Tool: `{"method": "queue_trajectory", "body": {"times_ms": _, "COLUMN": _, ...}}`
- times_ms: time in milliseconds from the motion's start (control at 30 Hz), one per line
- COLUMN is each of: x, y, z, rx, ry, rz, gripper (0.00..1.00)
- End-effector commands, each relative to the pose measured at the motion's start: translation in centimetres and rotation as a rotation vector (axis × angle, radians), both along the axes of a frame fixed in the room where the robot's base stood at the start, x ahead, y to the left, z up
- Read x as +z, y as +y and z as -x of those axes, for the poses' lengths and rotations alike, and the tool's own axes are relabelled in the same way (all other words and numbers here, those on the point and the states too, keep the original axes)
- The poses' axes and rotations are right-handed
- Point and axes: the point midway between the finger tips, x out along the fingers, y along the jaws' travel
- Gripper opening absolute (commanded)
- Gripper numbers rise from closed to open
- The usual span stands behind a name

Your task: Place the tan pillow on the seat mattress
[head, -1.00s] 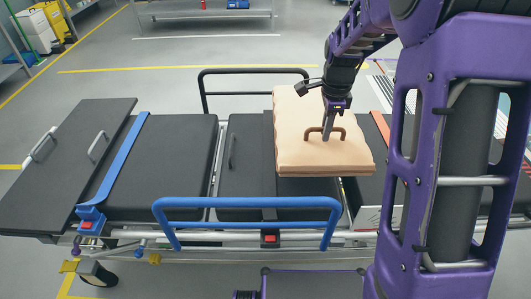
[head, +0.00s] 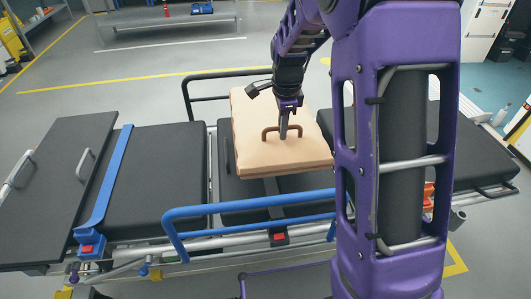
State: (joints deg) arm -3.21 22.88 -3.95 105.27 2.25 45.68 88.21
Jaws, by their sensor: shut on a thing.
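The tan pillow (head: 265,115) is a flat, thick block with a brown handle on its top face. My gripper (head: 284,136) reaches down from above and is shut on that handle. The pillow is over the middle black section of the stretcher. I cannot tell whether it touches the surface or hangs just above it. The black seat mattress (head: 228,192) appears to be the middle section, largely covered by the pillow. Another black pad (head: 165,165) lies to its left, past a narrow gap.
A blue side rail (head: 250,202) stands along the near edge and a black rail (head: 200,95) along the far edge. A blue strap (head: 108,175) crosses the left pad. A dark board (head: 50,190) with grey handles lies at the left end. My arm hides part of the right side.

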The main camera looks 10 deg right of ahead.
Motion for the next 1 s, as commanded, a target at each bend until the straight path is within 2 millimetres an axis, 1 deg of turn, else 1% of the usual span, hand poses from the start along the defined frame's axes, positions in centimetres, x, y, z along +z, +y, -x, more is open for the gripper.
{"method": "queue_trajectory", "body": {"times_ms": 167, "x": 0.3, "y": 0.1, "z": 0.0, "rx": 0.002, "ry": -0.034, "rz": 0.0, "gripper": 0.0}}
{"method": "queue_trajectory", "body": {"times_ms": 267, "x": -0.2, "y": 0.1, "z": 0.0, "rx": 0.001, "ry": -0.045, "rz": 0.001, "gripper": 0.0}}
{"method": "queue_trajectory", "body": {"times_ms": 500, "x": -4.6, "y": -0.1, "z": 0.0, "rx": -0.002, "ry": -0.044, "rz": 0.001, "gripper": 0.0}}
{"method": "queue_trajectory", "body": {"times_ms": 600, "x": -5.7, "y": 0.0, "z": -0.1, "rx": -0.001, "ry": -0.046, "rz": 0.0, "gripper": 0.0}}
{"method": "queue_trajectory", "body": {"times_ms": 767, "x": -6.7, "y": 0.0, "z": -0.1, "rx": 0.0, "ry": -0.048, "rz": 0.0, "gripper": 0.0}}
{"method": "queue_trajectory", "body": {"times_ms": 900, "x": -8.7, "y": 0.0, "z": 0.0, "rx": 0.0, "ry": -0.045, "rz": 0.001, "gripper": 0.0}}
{"method": "queue_trajectory", "body": {"times_ms": 1000, "x": -9.9, "y": -0.1, "z": 0.0, "rx": -0.001, "ry": -0.046, "rz": 0.001, "gripper": 0.0}}
